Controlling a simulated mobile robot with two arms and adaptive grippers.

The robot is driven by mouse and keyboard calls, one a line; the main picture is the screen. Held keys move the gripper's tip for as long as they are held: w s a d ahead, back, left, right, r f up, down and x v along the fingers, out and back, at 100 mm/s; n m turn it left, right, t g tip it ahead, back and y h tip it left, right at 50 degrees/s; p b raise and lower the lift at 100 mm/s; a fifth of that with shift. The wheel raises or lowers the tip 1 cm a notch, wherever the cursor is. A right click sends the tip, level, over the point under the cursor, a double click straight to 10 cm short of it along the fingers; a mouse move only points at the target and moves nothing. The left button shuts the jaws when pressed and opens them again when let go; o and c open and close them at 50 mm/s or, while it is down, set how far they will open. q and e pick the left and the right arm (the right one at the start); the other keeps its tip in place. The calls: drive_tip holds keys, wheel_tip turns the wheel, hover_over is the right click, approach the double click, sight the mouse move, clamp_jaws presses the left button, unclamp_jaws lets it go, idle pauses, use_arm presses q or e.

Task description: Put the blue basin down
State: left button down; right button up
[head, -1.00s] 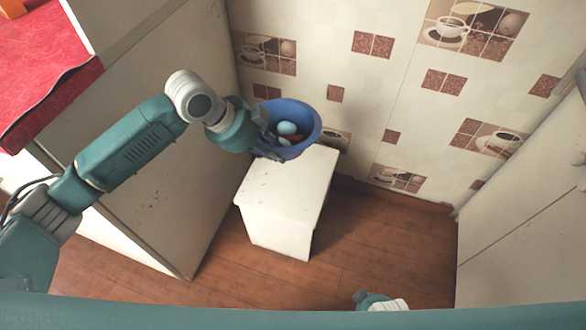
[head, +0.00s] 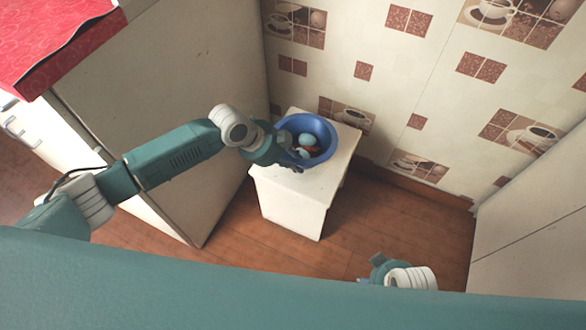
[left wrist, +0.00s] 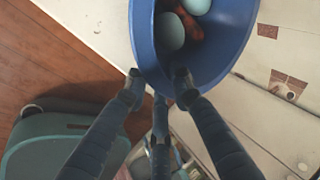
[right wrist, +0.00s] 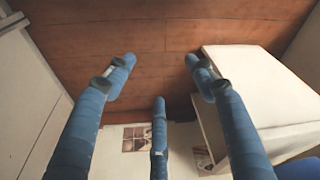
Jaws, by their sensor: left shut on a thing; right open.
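The blue basin (head: 323,133) is at the top of the white stool-like stand (head: 290,186), over the back part of its top. Whether its base touches the top is hidden. It holds pale blue egg-like things (head: 306,140) and something reddish-brown. My left gripper (head: 292,152) is shut on the near left side of the basin; in the left wrist view its fingers (left wrist: 158,88) are at the basin's rim (left wrist: 143,45). My right gripper (right wrist: 158,78) is open and empty, low in front of the stand, which shows at the right of its wrist view (right wrist: 265,85).
A large pale cabinet side (head: 165,110) stands left of the stand, with a red-covered counter (head: 60,45) at the upper left. A tiled wall (head: 400,75) is behind. Wooden floor (head: 400,215) is free to the right, up to a pale cabinet (head: 530,220).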

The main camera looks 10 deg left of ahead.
use_arm(q)
wheel_tip(320, 180, down, 3)
drive_tip(key=shift+r+b, duration=0.2)
drive_tip(key=shift+b, duration=0.1)
drive_tip(key=shift+f, duration=0.25)
drive_tip(key=c, duration=1.5)
unclamp_jaws()
drive_tip(key=shift+s+f, duration=0.1)
use_arm(e)
drive_tip(key=shift+w+r, duration=0.2)
drive_tip(key=shift+r, duration=1.05)
